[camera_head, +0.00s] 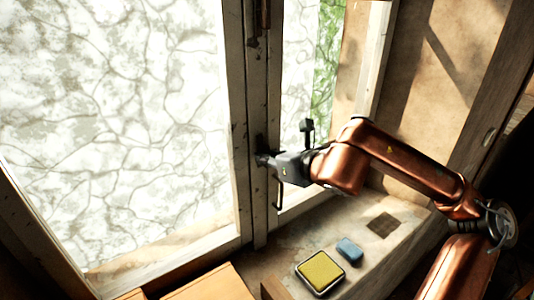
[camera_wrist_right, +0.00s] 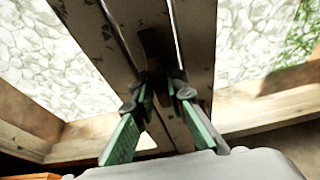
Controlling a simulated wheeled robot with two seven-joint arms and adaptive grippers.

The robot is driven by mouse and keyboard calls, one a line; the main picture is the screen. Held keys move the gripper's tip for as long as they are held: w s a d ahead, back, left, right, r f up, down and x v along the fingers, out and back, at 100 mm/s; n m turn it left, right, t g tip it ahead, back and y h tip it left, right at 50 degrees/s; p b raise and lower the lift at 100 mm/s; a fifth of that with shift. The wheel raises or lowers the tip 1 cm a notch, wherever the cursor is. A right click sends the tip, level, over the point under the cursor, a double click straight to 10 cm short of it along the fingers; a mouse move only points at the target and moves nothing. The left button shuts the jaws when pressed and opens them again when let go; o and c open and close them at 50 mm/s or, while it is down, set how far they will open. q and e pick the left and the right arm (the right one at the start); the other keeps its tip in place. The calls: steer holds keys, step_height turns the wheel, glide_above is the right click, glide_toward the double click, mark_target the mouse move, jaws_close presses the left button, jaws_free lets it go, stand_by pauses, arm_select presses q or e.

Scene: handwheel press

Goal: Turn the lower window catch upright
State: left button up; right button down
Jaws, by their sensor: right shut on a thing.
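The lower window catch (camera_wrist_right: 152,45) is a dark piece on the window's middle post (camera_head: 258,100). In the right wrist view it shows between and beyond my fingertips, running along the post. My right gripper (camera_head: 266,159) reaches the post from the right in the head view and covers most of the catch there. In the wrist view my right gripper (camera_wrist_right: 162,92) has its green-padded fingers closed in on the catch's near end. The fingers hide that end, and I cannot tell the catch's exact angle. My left gripper is in neither view.
An upper dark catch (camera_head: 260,18) sits higher on the post. On the sill below lie a yellow pad in a tin (camera_head: 320,271), a blue block (camera_head: 349,251) and a dark square patch (camera_head: 383,225). Bright panes flank the post. A wooden frame stands at right.

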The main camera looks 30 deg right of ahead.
stand_by(0.4)
steer(key=c, duration=2)
jaws_free()
steer(key=shift+s+d, duration=0.1)
steer(key=shift+d, duration=0.05)
steer(key=shift+s+d, duration=0.1)
steer(key=shift+s, duration=0.05)
steer(key=v, duration=1.1)
steer(key=shift+s+r, duration=0.1)
steer(key=shift+s, duration=0.1)
